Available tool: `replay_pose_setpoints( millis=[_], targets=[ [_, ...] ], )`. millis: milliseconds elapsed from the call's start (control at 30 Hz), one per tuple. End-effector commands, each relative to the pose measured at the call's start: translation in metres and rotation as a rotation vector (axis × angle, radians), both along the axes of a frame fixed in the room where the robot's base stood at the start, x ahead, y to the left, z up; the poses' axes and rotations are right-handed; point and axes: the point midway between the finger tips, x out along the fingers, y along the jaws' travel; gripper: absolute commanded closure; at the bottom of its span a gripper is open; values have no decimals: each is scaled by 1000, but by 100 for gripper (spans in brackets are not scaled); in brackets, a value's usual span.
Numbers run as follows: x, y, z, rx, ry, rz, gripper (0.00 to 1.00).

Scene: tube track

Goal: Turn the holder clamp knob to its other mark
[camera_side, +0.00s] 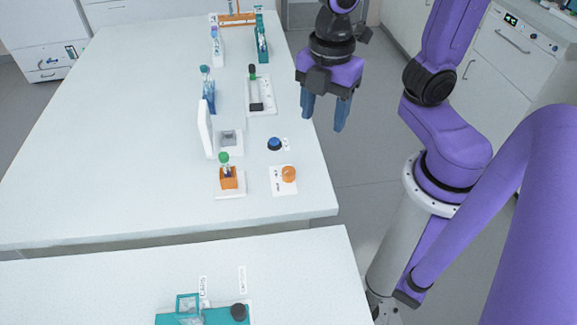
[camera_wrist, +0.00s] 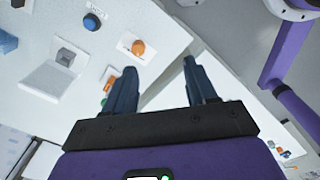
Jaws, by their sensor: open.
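An orange knob (camera_side: 289,173) sits on a white plate with small dark marks near the right edge of the bench. It also shows in the wrist view (camera_wrist: 138,47). Beside it, an orange holder (camera_side: 229,180) on a white base holds a green-capped tube (camera_side: 224,160). Which mark the knob points to is too small to tell. My gripper (camera_side: 324,120) is open and empty, fingers down, beyond the bench's right edge and above the knob's level. Its fingers also show in the wrist view (camera_wrist: 157,66), apart from the knob.
A blue knob (camera_side: 274,144) sits behind the orange one, near a white upright panel (camera_side: 205,129). Racks and a tray (camera_side: 261,95) stand farther back. A nearer bench carries a teal fixture (camera_side: 188,307) and a dark knob (camera_side: 239,312). The bench's left side is clear.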

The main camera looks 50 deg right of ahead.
Motion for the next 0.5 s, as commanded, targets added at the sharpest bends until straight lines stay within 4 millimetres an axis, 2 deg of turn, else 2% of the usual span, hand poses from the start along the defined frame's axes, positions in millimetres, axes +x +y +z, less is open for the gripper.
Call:
replay_pose_setpoints(
  millis=[100,233,500],
  targets=[
    [23,15,7,-7,1,177,44],
    [41,26,13,-11,3,333,44],
    [54,32,14,-15,7,460,44]
  ],
)
